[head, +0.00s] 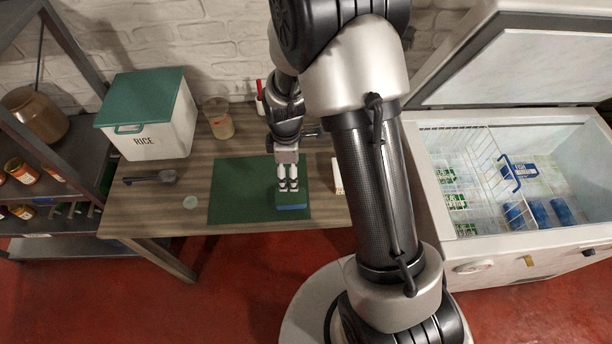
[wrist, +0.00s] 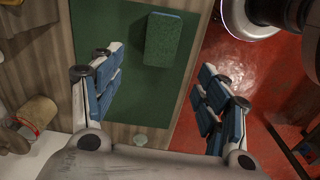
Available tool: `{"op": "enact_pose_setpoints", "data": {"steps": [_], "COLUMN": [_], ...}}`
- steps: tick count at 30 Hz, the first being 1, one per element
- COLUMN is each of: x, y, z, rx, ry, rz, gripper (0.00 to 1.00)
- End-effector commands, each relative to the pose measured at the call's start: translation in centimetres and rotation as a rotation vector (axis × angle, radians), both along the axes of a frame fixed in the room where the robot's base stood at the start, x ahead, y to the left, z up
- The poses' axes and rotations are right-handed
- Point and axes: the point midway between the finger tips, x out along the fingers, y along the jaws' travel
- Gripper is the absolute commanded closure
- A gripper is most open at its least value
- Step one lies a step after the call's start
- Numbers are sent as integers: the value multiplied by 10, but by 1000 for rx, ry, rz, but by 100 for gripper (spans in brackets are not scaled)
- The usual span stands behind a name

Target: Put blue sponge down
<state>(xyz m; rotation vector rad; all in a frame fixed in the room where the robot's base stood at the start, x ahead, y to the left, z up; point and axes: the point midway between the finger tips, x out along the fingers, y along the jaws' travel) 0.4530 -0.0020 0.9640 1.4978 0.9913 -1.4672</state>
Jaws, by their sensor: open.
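The blue sponge (head: 292,207) lies on the green mat (head: 232,190), near the mat's front edge, on the wooden table. In the wrist view the sponge (wrist: 164,40) shows a green top face with a thin blue edge and lies flat on the mat (wrist: 125,40). My gripper (head: 288,187) is over the mat, just behind and above the sponge in the head view. Its fingers (wrist: 160,78) are spread wide in the wrist view with nothing between them, and the sponge is beyond the fingertips, apart from them.
A rice bin (head: 150,128) with a green lid, a dark scoop (head: 150,177), a jar (head: 219,120) and a pale round disc (head: 190,202) are on the table's left part. A shelf (head: 50,170) stands left. An open chest freezer (head: 520,250) stands right.

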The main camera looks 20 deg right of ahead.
Motion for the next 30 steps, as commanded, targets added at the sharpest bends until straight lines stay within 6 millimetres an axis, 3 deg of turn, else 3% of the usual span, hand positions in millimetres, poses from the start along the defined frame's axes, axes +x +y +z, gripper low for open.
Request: {"op": "enact_pose_setpoints", "data": {"steps": [4,8,12,15,19,24,30], "x": [-9,-35,-74,-107,-150,-192,-211], "y": [0,0,1,1,1,1,1], "z": [76,141,198,229,257,272,275], "rx": [9,32,68,103,156,218,250], "ry": [-72,-133,-195,-237,-286,-325,-340], "rz": [-173,-366,-573,-719,-901,-1079,-1166], "gripper": [31,31,31,31,31,31,31]}}
